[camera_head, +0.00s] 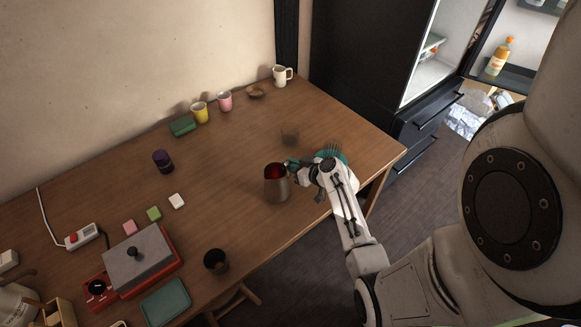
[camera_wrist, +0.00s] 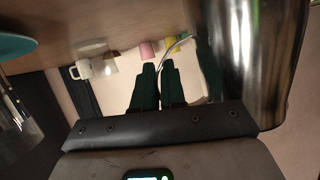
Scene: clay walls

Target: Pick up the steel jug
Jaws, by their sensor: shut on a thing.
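The steel jug (camera_head: 277,188) is at the right part of the wooden table, with reddish colour inside its mouth. It looks upright; I cannot tell whether its base touches the table. My gripper (camera_head: 291,165) is at the jug's upper right side, where the handle is. In the wrist view, the shiny jug wall (camera_wrist: 255,60) fills the right side. My dark green fingers (camera_wrist: 162,68) are close together at its thin curved handle, shut on it. The exact contact is partly hidden by the fingers.
A clear glass (camera_head: 290,135) stands behind the jug, and a teal dish (camera_head: 331,154) lies behind my wrist. A dark cup (camera_head: 215,261) is at the front edge, and a purple jar (camera_head: 162,161) stands left. Mugs (camera_head: 225,101) line the wall side. The middle table is clear.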

